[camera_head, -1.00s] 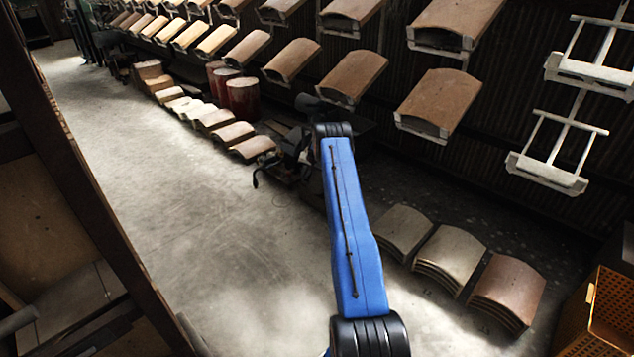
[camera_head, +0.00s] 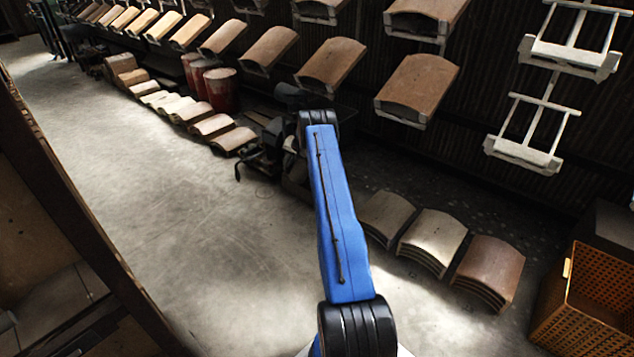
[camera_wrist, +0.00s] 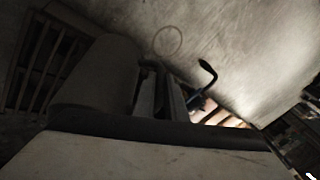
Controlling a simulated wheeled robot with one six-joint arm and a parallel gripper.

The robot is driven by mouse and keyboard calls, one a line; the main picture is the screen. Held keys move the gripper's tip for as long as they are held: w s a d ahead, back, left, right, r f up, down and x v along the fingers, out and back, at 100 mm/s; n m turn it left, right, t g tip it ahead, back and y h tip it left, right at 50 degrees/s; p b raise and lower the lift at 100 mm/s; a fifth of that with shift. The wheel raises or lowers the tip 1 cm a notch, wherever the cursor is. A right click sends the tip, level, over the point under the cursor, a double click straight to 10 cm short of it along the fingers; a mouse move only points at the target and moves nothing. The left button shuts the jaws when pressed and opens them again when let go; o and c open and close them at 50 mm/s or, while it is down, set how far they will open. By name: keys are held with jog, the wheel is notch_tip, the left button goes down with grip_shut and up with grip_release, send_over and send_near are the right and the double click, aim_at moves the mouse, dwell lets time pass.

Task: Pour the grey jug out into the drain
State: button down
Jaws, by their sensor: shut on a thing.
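In the wrist view, a dark grey rounded body, taken as the grey jug (camera_wrist: 92,78), lies left of the fingers of my gripper (camera_wrist: 160,92). My gripper is shut on it; the grip itself is in deep shadow. The jug's mouth and contents cannot be made out. A dark slatted grate (camera_wrist: 42,62) shows at the upper left of the wrist view, apart from the jug; I cannot tell for sure that it is the drain. In the head view, my blue arm reaches away, and the jug cannot be told from the dark clutter at its far end.
Curved tiles (camera_head: 418,90) hang in rows along the dark wall. Tile stacks (camera_head: 488,270) stand on the floor right of my arm. An orange crate (camera_head: 580,318) is at lower right. Red drums (camera_head: 220,92) stand farther back. The concrete floor (camera_head: 150,190) at left is open.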

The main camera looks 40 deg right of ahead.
jog(key=shift+d+r, duration=0.1)
jog(key=shift+r+t+y, duration=0.25)
jog(key=shift+t+y, duration=0.05)
jog(key=shift+y, duration=0.2)
jog(key=shift+s+d+r, duration=0.1)
jog(key=shift+r+t+y, duration=0.25)
jog(key=shift+t+y, duration=0.15)
jog(key=shift+s+d, duration=0.1)
jog(key=shift+d, duration=0.05)
dwell(0.4)
